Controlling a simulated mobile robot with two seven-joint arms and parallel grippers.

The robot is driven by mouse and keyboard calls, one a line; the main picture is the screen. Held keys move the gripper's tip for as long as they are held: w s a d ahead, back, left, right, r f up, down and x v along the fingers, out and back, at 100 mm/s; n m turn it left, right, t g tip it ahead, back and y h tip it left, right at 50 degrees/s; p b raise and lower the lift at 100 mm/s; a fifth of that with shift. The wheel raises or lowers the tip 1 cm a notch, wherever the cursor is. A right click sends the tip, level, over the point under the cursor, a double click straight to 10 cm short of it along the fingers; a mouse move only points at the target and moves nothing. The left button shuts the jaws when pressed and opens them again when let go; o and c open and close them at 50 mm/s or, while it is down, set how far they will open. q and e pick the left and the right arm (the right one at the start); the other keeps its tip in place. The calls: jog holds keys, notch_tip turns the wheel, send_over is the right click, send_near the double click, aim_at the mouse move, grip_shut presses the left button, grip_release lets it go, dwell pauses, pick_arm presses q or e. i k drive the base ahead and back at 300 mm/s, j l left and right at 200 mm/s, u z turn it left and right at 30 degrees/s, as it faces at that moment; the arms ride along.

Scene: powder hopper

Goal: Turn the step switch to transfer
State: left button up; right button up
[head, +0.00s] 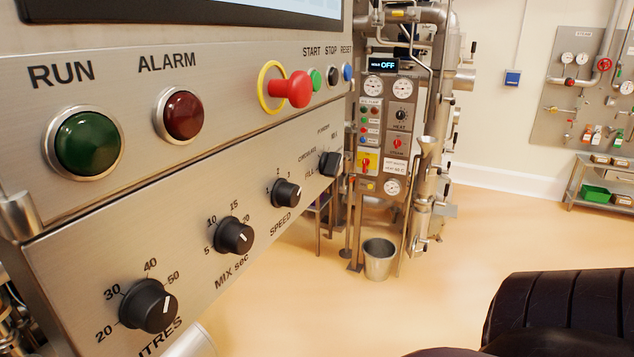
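A steel control panel (100,225) fills the left side of the head view, seen at a steep angle. A black selector knob (330,163) sits at the panel's far right end, with small step labels around it. FILL and CIRCULATE can be made out there; a TRANSFER label cannot be read, and the knob's pointer direction is unclear. This looks like the step switch. Neither of my grippers is in view, and nothing is seen touching the knob.
Nearer on the panel are the SPEED knob (286,193), MIX sec knob (234,236) and LITRES knob (149,306). Above are a green RUN lamp (87,143), red ALARM lamp (181,115) and red stop button (291,89). A bucket (379,262) stands beyond on open floor.

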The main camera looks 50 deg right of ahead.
aim_at(330, 162)
jog(key=z, duration=1.4)
